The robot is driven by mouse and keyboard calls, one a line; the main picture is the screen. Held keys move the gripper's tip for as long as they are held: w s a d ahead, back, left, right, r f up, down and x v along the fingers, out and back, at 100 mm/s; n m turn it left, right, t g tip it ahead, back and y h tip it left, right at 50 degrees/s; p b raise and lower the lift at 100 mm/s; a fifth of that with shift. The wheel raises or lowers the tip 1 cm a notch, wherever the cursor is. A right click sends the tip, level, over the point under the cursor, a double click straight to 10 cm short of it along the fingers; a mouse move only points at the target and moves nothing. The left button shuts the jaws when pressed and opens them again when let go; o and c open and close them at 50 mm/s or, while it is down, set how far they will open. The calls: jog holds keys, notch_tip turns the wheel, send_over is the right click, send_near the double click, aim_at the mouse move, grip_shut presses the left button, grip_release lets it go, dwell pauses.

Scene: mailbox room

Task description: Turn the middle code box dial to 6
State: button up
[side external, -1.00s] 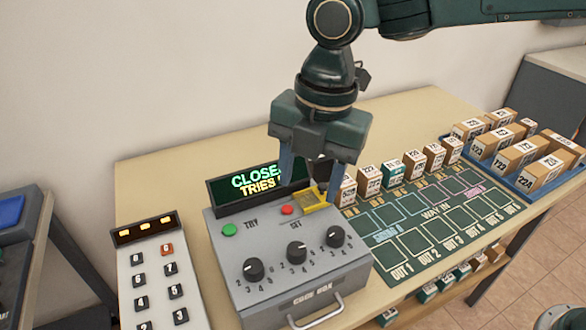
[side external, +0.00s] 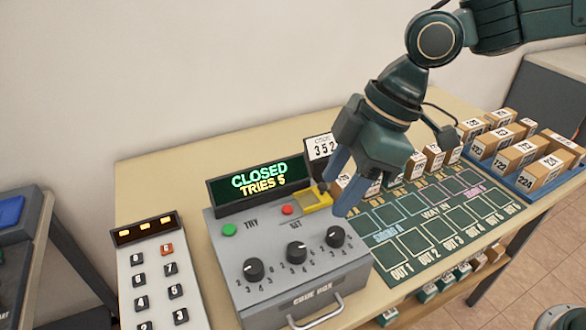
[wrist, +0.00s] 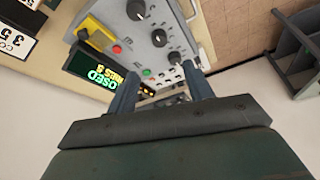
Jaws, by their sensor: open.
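The grey code box (side external: 300,284) stands on the table with three black dials in a row. The middle dial (side external: 296,252) is between the left dial (side external: 254,269) and the right dial (side external: 337,236); its exact setting is too small to read. It also shows in the wrist view (wrist: 159,38). The box's display (side external: 259,180) reads CLOSED and TRIES, with a figure I cannot read surely. My gripper (side external: 335,197) is open and empty, above and behind the right side of the box, apart from the dials. In the wrist view its fingers (wrist: 160,88) point toward the box.
A green button (side external: 229,230), a red button (side external: 288,210) and a yellow part (side external: 316,201) sit on the box top. A card reading 352 (side external: 321,148) stands behind. A keypad (side external: 160,280) is left; a green mat (side external: 436,232) and a blue parcel tray (side external: 530,180) are right.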

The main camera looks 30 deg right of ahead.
aim_at(297, 248)
jog(key=shift+x, duration=6.85)
jog(key=shift+d, duration=0.1)
jog(key=c, duration=1)
jog(key=shift+s+m, duration=0.1)
jog(key=shift+m, duration=0.6)
